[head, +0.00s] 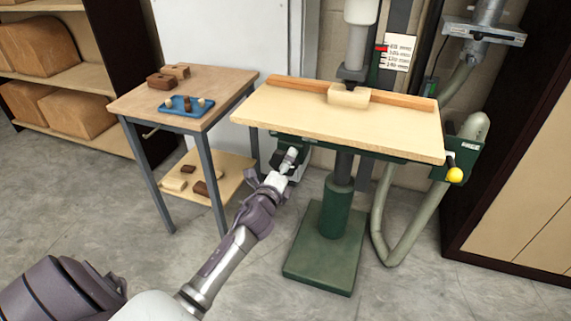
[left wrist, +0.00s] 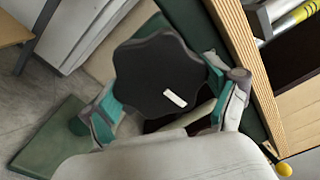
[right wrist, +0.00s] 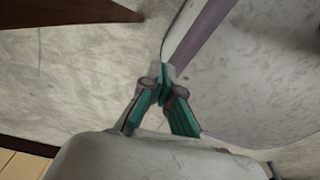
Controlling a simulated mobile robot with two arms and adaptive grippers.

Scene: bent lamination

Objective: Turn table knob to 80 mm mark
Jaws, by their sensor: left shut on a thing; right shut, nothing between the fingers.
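The table knob (left wrist: 160,80) is a black lobed wheel with a white mark on its face, low at the left under the drill press table (head: 400,128). My left gripper (left wrist: 168,98) is shut on it, with teal-padded fingers at its two sides. In the head view my left gripper (head: 288,163) partly hides the knob. The scale card (head: 397,52) with mm marks is on the column at the back, with a red pointer (head: 381,48) at its left, near the upper marks; the exact reading is too small to tell. My right gripper (right wrist: 163,92) is shut and empty above the floor.
A wooden fence and pale block (head: 348,95) sit on the table. A yellow-ended handle (head: 455,175) is at its right. A side table (head: 215,85) with a blue tray (head: 187,105) stands left. A grey hose (head: 395,255) hangs right of the green base (head: 320,262).

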